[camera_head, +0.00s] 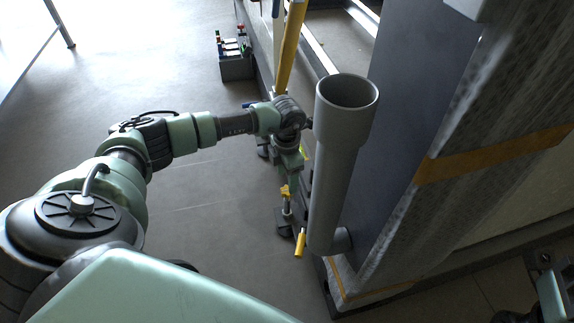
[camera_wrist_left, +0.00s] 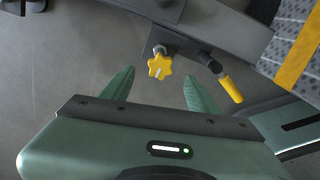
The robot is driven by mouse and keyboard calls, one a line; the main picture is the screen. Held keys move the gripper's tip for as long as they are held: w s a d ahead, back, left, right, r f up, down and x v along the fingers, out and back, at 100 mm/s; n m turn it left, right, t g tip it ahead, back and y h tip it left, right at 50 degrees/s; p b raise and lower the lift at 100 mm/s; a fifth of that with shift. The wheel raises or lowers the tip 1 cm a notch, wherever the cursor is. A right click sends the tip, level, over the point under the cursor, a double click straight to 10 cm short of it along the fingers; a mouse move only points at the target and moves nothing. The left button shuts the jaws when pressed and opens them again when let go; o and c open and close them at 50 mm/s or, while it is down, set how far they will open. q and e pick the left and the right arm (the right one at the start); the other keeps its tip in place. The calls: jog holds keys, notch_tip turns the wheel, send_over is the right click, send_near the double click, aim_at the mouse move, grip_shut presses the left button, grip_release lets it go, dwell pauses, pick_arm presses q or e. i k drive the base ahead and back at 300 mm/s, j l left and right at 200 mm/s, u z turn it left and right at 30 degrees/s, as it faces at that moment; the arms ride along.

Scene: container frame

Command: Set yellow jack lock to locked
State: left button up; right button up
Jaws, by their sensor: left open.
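A yellow star-shaped knob (camera_wrist_left: 160,66) with a light mark on its face sits on a metal shaft at a grey bracket; it also shows in the head view (camera_head: 285,191). A yellow-gripped lever (camera_wrist_left: 231,88) on a dark pivot is to its right, also low beside the grey pipe in the head view (camera_head: 300,243). I cannot tell for sure which is the jack lock, or its setting. My left gripper (camera_wrist_left: 158,89) is open and empty. In the wrist view the knob lies just beyond the gap between its fingers, apparently untouched; the lever is outside the right finger.
A large grey vertical pipe (camera_head: 337,180) stands close beside my left arm, against the dark frame wall (camera_head: 415,110). A wrapped load with an orange strap (camera_head: 490,152) is at right. A small crate (camera_head: 237,68) stands at the back.

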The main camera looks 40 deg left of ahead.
aim_at(303, 237)
jog(key=k, duration=1)
